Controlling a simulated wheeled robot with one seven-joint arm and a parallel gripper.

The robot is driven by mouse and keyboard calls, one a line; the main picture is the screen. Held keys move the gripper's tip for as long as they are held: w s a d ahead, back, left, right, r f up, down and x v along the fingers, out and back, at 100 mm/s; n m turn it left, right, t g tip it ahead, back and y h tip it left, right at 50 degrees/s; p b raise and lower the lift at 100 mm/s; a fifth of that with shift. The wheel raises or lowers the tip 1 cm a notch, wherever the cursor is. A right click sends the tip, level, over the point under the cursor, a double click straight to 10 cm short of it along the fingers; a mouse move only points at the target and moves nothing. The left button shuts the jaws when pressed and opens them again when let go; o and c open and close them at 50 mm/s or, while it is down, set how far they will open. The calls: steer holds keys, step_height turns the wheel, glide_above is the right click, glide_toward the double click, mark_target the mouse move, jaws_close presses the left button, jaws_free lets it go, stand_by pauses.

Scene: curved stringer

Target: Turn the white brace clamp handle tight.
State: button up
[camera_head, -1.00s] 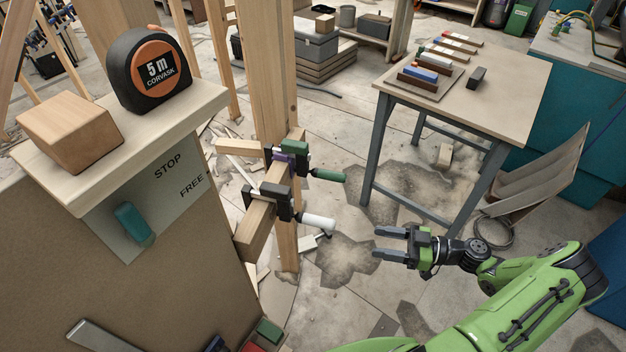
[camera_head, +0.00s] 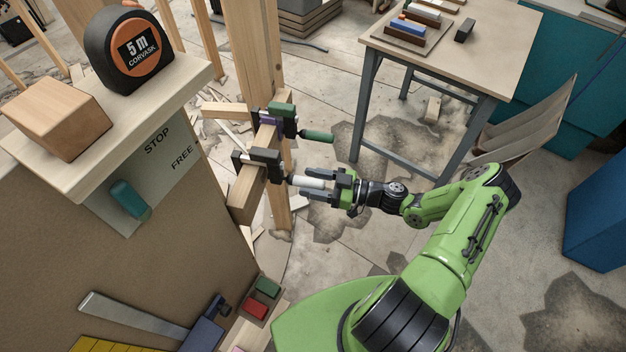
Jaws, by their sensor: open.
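The white brace clamp handle (camera_head: 308,182) sticks out to the right from a dark clamp (camera_head: 263,163) on the wooden brace (camera_head: 246,196) by the upright post. My gripper (camera_head: 312,184) is open, coming from the right. Its two dark fingers point left, one on the far side of the white handle and one on the near side. The fingers appear to lie around the handle's right part; whether either touches it I cannot tell. A second clamp with a green handle (camera_head: 317,136) is just above and behind, apart from my gripper.
At left a ledge (camera_head: 120,135) bears a tape measure (camera_head: 130,48) and a wood block (camera_head: 58,116); a teal lever (camera_head: 130,200) is on the panel below. A workbench (camera_head: 470,45) stands behind my arm. Open floor lies right of the post.

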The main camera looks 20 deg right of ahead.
steer(key=shift+c, duration=0.5)
jaws_close()
